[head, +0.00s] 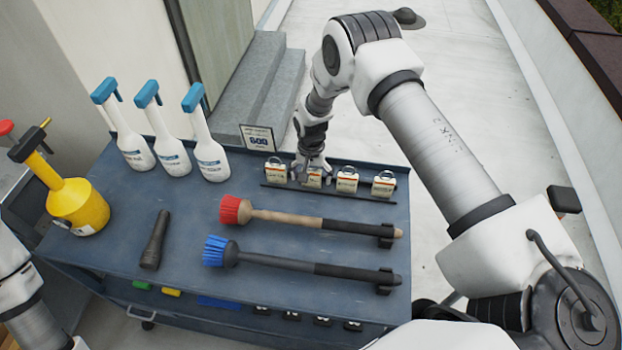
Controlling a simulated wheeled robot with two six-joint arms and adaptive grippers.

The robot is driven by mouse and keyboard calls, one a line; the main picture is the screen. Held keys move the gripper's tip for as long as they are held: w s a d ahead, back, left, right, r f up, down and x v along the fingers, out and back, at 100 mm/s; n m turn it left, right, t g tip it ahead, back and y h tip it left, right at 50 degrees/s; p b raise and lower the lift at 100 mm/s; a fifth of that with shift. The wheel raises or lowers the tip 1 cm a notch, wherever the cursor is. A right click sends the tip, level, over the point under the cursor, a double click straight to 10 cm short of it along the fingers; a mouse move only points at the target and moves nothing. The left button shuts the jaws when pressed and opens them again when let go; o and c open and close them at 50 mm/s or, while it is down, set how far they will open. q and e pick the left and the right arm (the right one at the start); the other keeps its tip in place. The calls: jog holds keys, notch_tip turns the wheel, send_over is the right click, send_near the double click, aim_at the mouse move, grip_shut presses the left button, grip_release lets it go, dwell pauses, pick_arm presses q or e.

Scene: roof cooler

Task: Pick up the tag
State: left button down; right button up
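The leftmost tag (275,171) and the two right ones, one (347,180) and the end one (383,184), show clear. My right gripper (312,172) points down at the second tag from the left (314,179) and partly covers it. I cannot tell whether its fingers are open or closed around it. My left arm shows at the lower left edge, but its gripper is out of view.
A sign reading 600 (258,139) stands just behind the tags. A red brush (300,217) and a blue brush (300,264) lie in front of them. White spray bottles (206,150), a dark flashlight (155,240) and a yellow can (78,206) occupy the left side.

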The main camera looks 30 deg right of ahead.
jog(key=shift+s+r, duration=0.15)
jog(key=c, duration=1.1)
